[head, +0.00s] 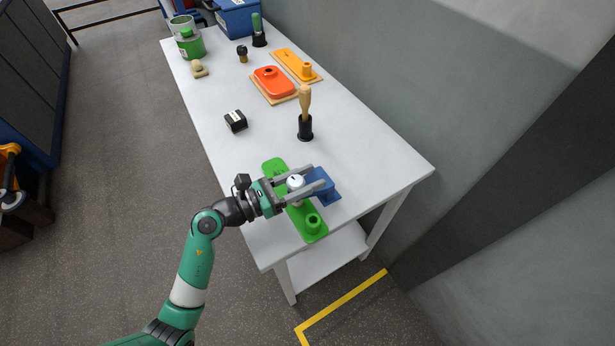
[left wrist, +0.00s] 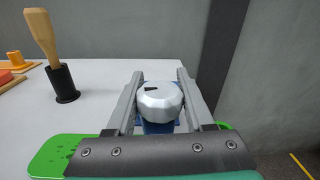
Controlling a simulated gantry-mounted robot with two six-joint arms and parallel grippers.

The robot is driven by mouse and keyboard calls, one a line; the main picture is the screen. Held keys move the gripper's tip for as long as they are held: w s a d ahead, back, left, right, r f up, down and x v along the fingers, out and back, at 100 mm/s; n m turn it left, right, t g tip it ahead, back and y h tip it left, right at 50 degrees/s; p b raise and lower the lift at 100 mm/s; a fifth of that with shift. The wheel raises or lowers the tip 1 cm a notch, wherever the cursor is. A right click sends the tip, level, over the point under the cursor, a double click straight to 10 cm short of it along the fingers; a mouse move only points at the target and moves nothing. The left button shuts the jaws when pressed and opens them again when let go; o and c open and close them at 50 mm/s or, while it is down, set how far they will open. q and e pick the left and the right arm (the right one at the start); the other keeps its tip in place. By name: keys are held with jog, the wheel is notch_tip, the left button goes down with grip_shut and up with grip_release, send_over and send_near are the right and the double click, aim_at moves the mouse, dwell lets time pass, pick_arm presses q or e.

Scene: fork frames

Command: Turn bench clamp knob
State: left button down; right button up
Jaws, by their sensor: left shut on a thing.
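The bench clamp has a green base plate (head: 312,222) and a blue body (head: 326,188) near the table's front end. Its white faceted knob (head: 295,182) carries a dark mark on top. In the left wrist view the knob (left wrist: 160,101) sits between the two grey fingers, with a bit of blue below it. My left gripper (head: 308,183) comes in from the left and is shut on the knob. The green plate also shows at the lower left of the left wrist view (left wrist: 58,155). My right gripper is in neither view.
A wooden-handled tool stands in a black holder (head: 305,128) behind the clamp. A small black box (head: 235,121), a red block on a wooden board (head: 273,82) and an orange fixture (head: 297,65) lie farther back. A grey wall borders the table's right side.

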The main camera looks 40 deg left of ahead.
pick_arm(q)
jog(key=shift+m+h, duration=0.3)
jog(key=shift+h, duration=0.1)
jog(key=m+g+h+b, duration=0.1)
jog(key=h, duration=0.1)
jog(key=m+g+h+b, duration=0.1)
jog(key=m+g+h, duration=0.1)
jog(key=shift+s+d+f+h+b, duration=0.2)
jog(key=shift+d+h+b, duration=0.1)
jog(key=shift+d, duration=0.1)
jog(key=m+g+h+b, duration=0.2)
jog(key=m+h+b, duration=0.1)
jog(key=shift+s+d+g, duration=0.25)
jog(key=shift+g, duration=0.15)
jog(key=shift+s+d+r+m+g+h+b, duration=0.15)
jog(key=shift+r+m+g+h+b, duration=0.1)
jog(key=shift+m+g+h+b, duration=0.4)
jog(key=shift+c, duration=1.4)
grip_release()
jog(key=p+v, duration=0.1)
jog(key=v, duration=1)
jog(key=shift+s+a+r, duration=0.15)
jog(key=shift+a, duration=0.15)
